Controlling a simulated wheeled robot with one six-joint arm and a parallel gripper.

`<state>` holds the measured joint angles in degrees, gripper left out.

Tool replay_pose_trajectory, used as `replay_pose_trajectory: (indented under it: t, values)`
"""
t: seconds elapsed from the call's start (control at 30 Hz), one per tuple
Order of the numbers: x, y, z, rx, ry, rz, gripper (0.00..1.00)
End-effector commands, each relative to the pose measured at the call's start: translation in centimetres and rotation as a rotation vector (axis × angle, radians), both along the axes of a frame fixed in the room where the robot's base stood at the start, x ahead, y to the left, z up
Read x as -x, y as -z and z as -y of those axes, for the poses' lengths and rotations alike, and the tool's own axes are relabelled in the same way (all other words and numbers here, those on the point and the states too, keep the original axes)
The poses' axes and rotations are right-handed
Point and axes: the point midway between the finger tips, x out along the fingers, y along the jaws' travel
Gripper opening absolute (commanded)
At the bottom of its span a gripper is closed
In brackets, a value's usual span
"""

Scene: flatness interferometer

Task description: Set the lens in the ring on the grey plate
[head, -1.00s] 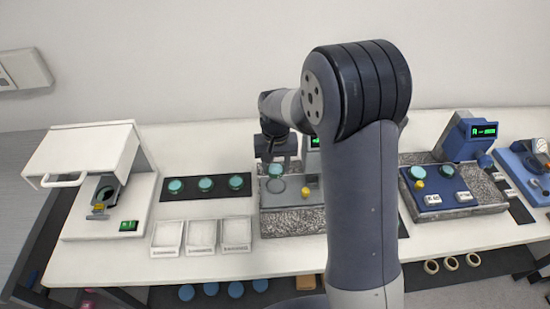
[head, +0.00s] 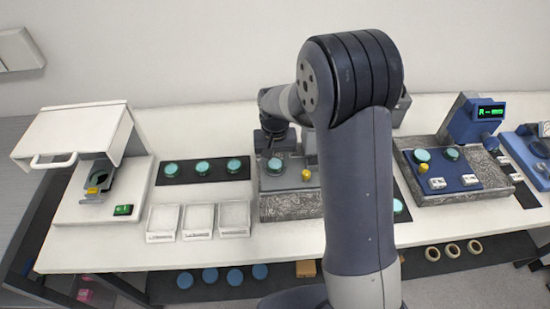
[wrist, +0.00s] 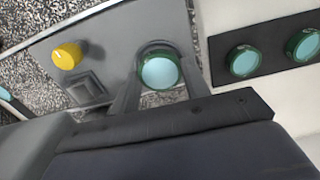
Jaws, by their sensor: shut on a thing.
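The lens, a teal disc with a dark green rim, shows in the wrist view (wrist: 160,72) between the two fingers of my gripper (wrist: 162,84), which is shut on it. In the head view the lens (head: 275,165) is below my gripper (head: 273,146), over the left part of the grey plate (head: 292,181). The ring (wrist: 155,45) shows in the wrist view only as a dark arc at the lens's far edge; the lens hides the rest. I cannot tell whether the lens touches the ring or is a little above it.
A yellow knob (head: 306,174) stands on the plate right of the lens. A dark mat (head: 203,170) with several lenses lies to the left, with white trays (head: 199,221) before it. A white hooded machine (head: 90,160) stands far left, a blue instrument (head: 468,122) right.

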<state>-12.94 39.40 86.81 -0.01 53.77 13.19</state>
Motion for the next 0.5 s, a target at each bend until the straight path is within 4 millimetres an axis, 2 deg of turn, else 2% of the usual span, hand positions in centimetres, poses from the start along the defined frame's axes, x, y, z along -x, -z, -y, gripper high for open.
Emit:
replay_pose_trajectory:
  t: [0.5]
  values:
    - [0.00, 0.54, 0.00, 0.000, 0.000, 0.000, 0.17]
